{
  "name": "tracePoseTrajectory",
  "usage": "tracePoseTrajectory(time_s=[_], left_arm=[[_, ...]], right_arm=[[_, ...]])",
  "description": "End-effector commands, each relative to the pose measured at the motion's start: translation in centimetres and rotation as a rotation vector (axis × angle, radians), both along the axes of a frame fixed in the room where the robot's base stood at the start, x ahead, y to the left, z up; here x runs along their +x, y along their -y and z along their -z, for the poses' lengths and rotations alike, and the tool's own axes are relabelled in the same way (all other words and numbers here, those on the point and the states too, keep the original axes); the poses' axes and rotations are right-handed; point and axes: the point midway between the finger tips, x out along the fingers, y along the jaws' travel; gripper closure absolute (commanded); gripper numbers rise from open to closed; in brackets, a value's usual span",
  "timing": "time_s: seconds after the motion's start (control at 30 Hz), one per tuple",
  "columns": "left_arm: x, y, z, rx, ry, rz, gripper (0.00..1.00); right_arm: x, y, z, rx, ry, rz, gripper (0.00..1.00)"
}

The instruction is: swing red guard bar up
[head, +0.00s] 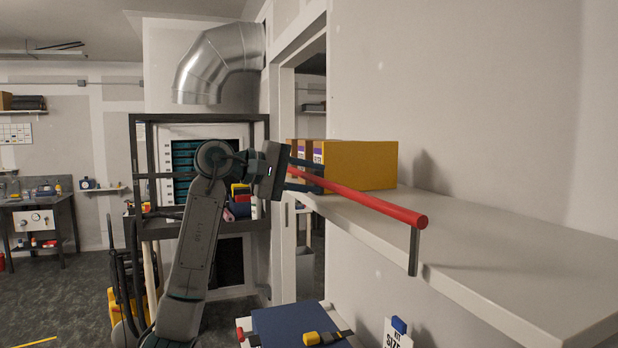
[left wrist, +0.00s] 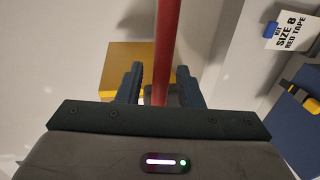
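The red guard bar (head: 370,200) runs level along the front edge of the pale shelf, with its near end by a dark upright bracket (head: 414,252). My left gripper (head: 305,175) is at the bar's far part, with one finger above it and one below in the head view. In the left wrist view the red bar (left wrist: 167,45) passes between the two fingers (left wrist: 160,85), with a visible gap on the left side, so the gripper looks open around it. The bar's far end is hidden behind the gripper. My right gripper is not in view.
Yellow-brown boxes (head: 358,165) stand on the pale shelf (head: 500,250) just behind the bar. A dark metal rack (head: 137,190) stands behind my left arm. A blue-topped case (head: 285,325) and a white label card (head: 397,335) are below the shelf.

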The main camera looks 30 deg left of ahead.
Motion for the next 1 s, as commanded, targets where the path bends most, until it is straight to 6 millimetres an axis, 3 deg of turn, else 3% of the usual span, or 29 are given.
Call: tracePoseTrajectory(time_s=[0.23, 0.5, 0.7, 1.0], left_arm=[[-1.0, -1.0, 0.0, 0.002, 0.002, -0.003, 0.67], [-4.9, -4.5, -0.9, 0.001, 0.003, -0.003, 0.67], [-7.1, -6.4, -1.8, 0.000, 0.002, -0.002, 0.67], [-7.9, -7.0, -2.2, 0.001, -0.001, 0.001, 0.67]], right_arm=[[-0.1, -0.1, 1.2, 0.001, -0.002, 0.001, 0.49], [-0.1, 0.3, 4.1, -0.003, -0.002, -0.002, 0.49], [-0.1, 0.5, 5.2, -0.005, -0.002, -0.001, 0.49], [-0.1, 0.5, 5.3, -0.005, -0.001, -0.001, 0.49]])
